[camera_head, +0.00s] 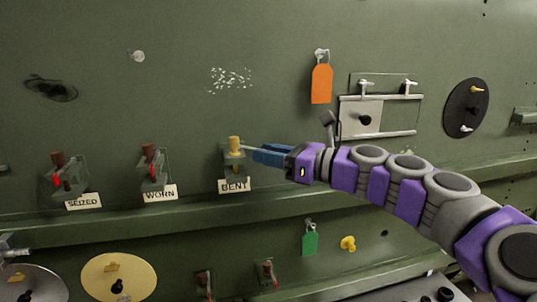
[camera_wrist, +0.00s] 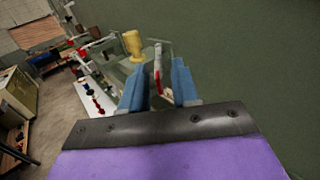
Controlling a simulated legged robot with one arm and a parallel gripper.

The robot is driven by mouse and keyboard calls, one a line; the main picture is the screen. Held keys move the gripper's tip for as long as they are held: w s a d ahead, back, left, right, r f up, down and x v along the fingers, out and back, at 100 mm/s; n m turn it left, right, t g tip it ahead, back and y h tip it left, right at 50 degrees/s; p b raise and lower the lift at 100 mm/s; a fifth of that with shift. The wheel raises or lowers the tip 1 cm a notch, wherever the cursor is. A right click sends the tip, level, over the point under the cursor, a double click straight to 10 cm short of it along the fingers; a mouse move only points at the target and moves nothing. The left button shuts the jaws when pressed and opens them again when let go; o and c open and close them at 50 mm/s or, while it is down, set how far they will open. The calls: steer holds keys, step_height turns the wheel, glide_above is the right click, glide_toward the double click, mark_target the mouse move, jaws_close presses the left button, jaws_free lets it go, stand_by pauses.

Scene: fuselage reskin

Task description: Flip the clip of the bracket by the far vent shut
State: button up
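A bracket (camera_head: 235,160) with a yellow knob (camera_head: 235,143) is mounted on the green wall above a label reading BENT (camera_head: 234,186). My gripper (camera_head: 268,155) is just right of it, its blue fingers pointing at the bracket. In the wrist view my gripper (camera_wrist: 158,90) is open, its two blue fingers apart. A red and white bar (camera_wrist: 158,65) of the bracket shows between the fingers; I cannot tell whether they touch it. The yellow knob (camera_wrist: 132,43) is left of the bar. I cannot tell which part is the far vent.
Brackets labelled WORN (camera_head: 160,192) and SEIZED (camera_head: 83,202) are to the left. An orange tag (camera_head: 322,84), a railed panel (camera_head: 357,118) and a black disc (camera_head: 466,107) are to the right. A ledge (camera_head: 200,223) runs below. A yellow disc (camera_head: 118,275) is lower left.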

steer(key=shift+a, duration=0.15)
jaws_close()
steer(key=shift+r, duration=0.1)
stand_by(1.4)
